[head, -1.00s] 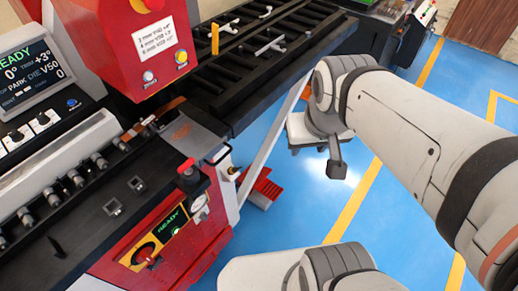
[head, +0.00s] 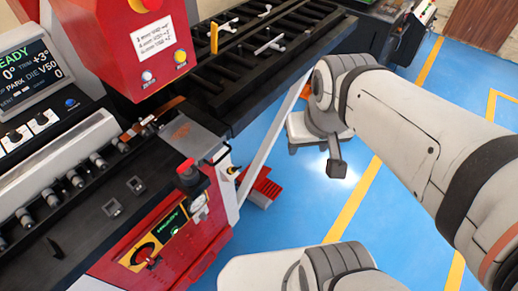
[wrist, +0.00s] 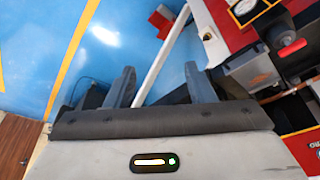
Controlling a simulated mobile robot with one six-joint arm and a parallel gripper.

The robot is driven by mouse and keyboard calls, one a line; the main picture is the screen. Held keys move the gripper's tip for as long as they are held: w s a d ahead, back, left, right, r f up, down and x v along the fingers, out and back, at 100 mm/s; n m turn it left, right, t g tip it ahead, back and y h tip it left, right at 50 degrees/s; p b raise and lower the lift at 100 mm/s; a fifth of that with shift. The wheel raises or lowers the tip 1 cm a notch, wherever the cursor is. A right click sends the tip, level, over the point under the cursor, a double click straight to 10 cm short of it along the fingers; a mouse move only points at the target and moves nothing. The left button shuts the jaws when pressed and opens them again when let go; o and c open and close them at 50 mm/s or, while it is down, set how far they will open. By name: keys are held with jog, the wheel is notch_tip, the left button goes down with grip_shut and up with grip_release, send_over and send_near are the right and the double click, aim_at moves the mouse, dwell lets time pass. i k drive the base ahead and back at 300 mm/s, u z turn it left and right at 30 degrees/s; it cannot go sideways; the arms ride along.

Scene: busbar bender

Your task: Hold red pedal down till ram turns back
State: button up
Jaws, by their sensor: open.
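In the head view my wrist hangs to the pedal's right. The machine's screen (head: 30,65) shows "EADY", 0°, trim +3° and "PARK". I cannot make out the ram.
The slanted white strut (head: 268,145) runs beside the pedal. The blue floor (head: 300,205) to the right is clear, with yellow lines.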

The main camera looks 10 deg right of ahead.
aim_at(268, 188)
jog(key=u, duration=1.3)
jog(key=k, duration=1.2)
jog(key=z, duration=0.95)
jog(key=i, duration=1.4)
jog(key=z, duration=0.05)
